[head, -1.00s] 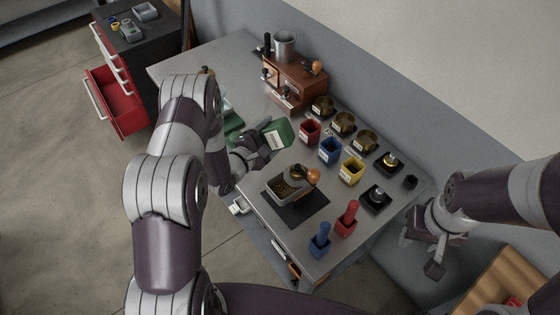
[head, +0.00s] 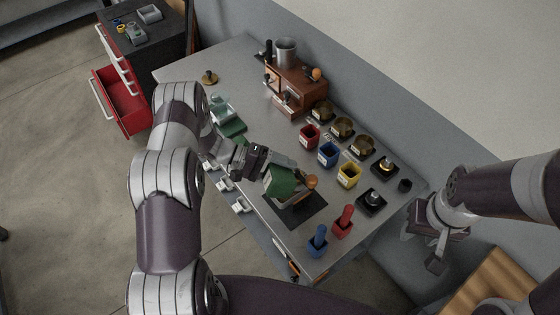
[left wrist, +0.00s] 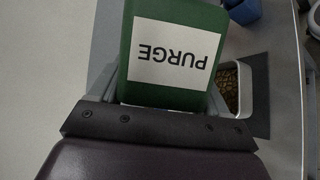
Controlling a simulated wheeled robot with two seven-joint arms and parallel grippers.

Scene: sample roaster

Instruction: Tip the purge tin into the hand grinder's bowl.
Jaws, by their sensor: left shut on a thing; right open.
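The green purge tin (head: 279,182) is gripped in my left gripper (head: 268,164). It is held over the hand grinder (head: 310,184) and covers most of it in the head view. In the left wrist view the tin (left wrist: 172,89) has a white PURGE label, upside down in the picture, and its mouth is not visible. The grinder's bowl (left wrist: 247,90) shows partly beside the tin, with brown beans or grounds inside. I cannot tell whether anything is pouring. My right gripper (head: 435,244) is open and empty, off the table's right end.
The grinder stands on a dark mat (head: 312,211). Red (head: 309,136), blue (head: 328,154) and yellow (head: 348,175) tins stand behind it.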

